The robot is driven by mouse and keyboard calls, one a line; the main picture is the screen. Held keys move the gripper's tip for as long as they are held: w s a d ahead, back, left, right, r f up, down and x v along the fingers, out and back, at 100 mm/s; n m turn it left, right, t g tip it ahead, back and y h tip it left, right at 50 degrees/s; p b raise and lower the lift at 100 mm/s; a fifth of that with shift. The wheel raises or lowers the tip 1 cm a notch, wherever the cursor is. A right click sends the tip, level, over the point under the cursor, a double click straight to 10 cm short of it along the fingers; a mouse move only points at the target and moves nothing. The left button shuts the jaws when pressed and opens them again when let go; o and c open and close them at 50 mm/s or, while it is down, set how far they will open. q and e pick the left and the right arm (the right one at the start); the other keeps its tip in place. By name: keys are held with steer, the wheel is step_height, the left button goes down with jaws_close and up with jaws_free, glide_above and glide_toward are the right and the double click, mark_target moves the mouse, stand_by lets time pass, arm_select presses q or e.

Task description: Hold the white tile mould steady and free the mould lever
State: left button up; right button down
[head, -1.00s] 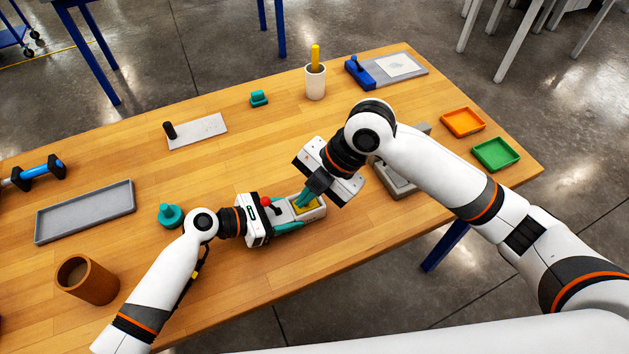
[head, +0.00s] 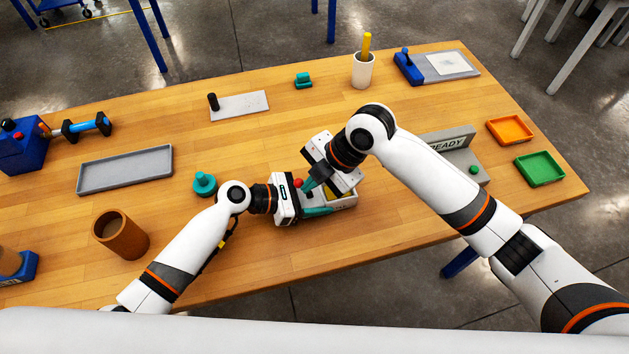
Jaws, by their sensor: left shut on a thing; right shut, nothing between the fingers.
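The white tile mould (head: 347,201) stands near the table's front edge, with a bit of yellow showing inside. My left gripper (head: 317,209) is shut on the mould from the left, one teal finger along its front side; the other finger is mostly hidden. The mould lever's red knob (head: 298,183) shows at the mould's left end, close to my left gripper's body. My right gripper (head: 308,187) is shut and empty, pointing down beside the red knob on its right. I cannot tell whether it touches the lever. My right gripper's body hides much of the mould.
A grey stand with a READY sign (head: 447,146) and green button (head: 473,170) is to the right, partly behind my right arm. A teal knobbed piece (head: 204,184) sits just left of my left gripper. A brown cup (head: 121,234) and grey tray (head: 125,170) are farther left.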

steer(key=shift+a+f, duration=0.1)
steer(key=shift+a, duration=0.7)
arm_select(q)
steer(key=shift+s+d, duration=0.1)
